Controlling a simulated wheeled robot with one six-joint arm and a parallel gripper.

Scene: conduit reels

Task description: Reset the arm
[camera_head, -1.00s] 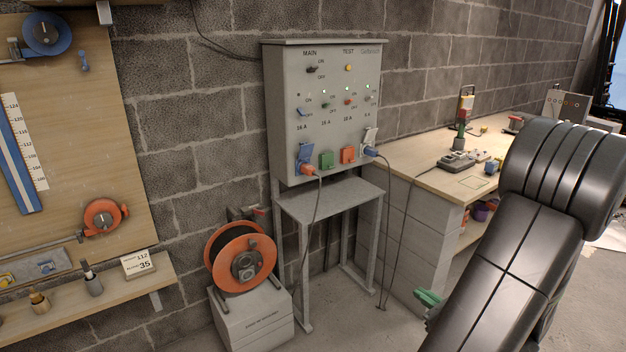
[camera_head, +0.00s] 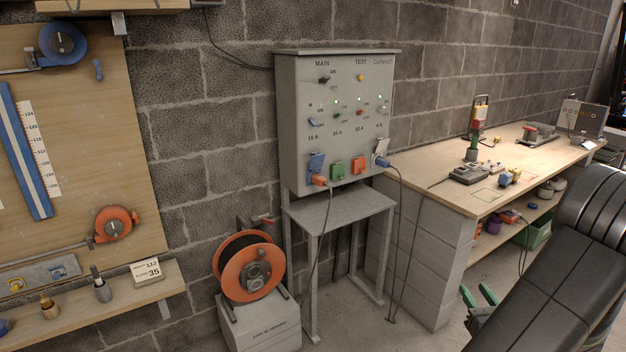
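My arm's dark links fill the lower right of the head view. My gripper (camera_head: 474,296) shows by its green fingertips at the lower edge, low in front of the block base of the workbench. The two green fingers stand apart with a gap between them, and I see nothing held there. The rest of the gripper is partly hidden by my arm and the frame edge.
A grey switch panel (camera_head: 345,120) stands on a metal stand (camera_head: 340,208) with an orange and a blue plug in it. An orange cable reel (camera_head: 250,272) sits on a grey box (camera_head: 262,325). A workbench (camera_head: 440,186) holds tools. Cables hang to the floor.

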